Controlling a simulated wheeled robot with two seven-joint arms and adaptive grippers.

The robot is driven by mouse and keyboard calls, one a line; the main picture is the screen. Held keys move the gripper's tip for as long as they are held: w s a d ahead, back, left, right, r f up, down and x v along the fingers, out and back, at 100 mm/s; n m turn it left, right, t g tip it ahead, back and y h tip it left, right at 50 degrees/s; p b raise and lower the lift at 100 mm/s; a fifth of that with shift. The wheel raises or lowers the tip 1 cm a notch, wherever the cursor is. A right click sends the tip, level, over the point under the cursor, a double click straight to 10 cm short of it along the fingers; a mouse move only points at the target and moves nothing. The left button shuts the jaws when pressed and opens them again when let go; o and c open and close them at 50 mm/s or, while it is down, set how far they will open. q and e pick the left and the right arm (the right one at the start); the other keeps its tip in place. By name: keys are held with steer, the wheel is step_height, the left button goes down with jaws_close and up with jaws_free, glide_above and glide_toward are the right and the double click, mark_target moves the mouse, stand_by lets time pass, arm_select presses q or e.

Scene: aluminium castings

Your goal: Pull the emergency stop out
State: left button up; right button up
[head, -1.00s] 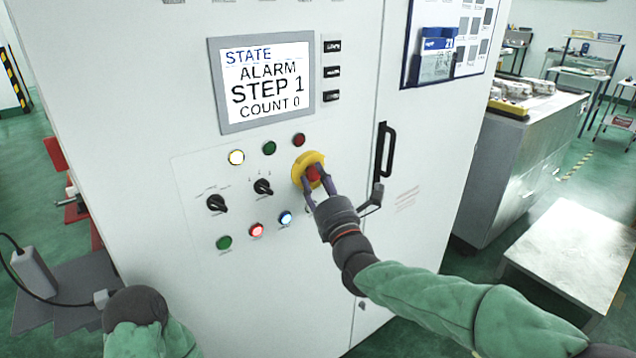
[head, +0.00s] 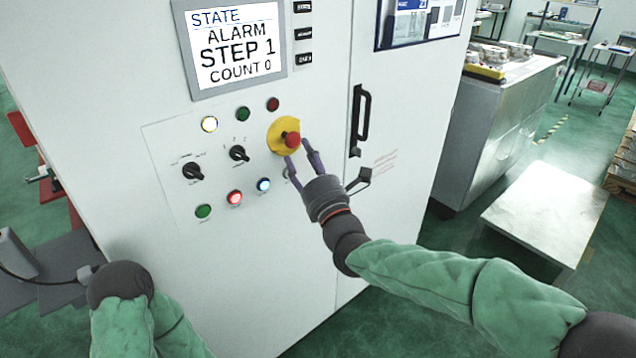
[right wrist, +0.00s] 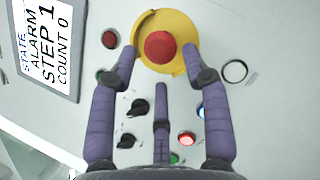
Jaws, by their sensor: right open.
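The emergency stop is a red mushroom button (head: 291,140) on a round yellow plate (head: 279,124) on the white cabinet front. In the right wrist view the red button (right wrist: 160,47) stands out from the yellow plate, beyond the fingertips. My right gripper (head: 299,158) is open, just in front of and below the button, with its fingers apart and nothing between them. In the right wrist view the right gripper (right wrist: 160,62) has its fingertips over the plate's lower edges. My left arm shows at the lower left, but its gripper fingers cannot be made out.
The screen (head: 235,45) reads STATE ALARM, STEP 1, COUNT 0. Selector knobs (head: 239,153) and lit buttons (head: 235,198) sit left of the stop. A black door handle (head: 360,118) is to its right. A low grey table (head: 545,212) stands at the right.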

steer(key=v, duration=0.8)
steer(key=shift+s, duration=0.2)
steer(key=shift+d+f, duration=0.15)
steer(key=shift+f, duration=0.05)
steer(key=d+f+m+g+h+p, duration=0.15)
steer(key=f+m+g, duration=0.5)
steer(key=f, duration=1.05)
steer(key=d+f+m+g+h, duration=0.25)
steer(key=f+m, duration=0.75)
steer(key=f, duration=0.6)
steer(key=s+d+f+m+g+p, duration=0.1)
steer(key=s+f+m+g+p, duration=0.1)
steer(key=s+f+m+g, duration=0.8)
steer(key=s+f+m, duration=0.8)
steer(key=s+f, duration=0.4)
steer(key=s, duration=0.1)
steer(key=shift+s+d+f+g, duration=0.15)
steer(key=shift+d+f+g, duration=0.1)
steer(key=shift+f+g, duration=0.1)
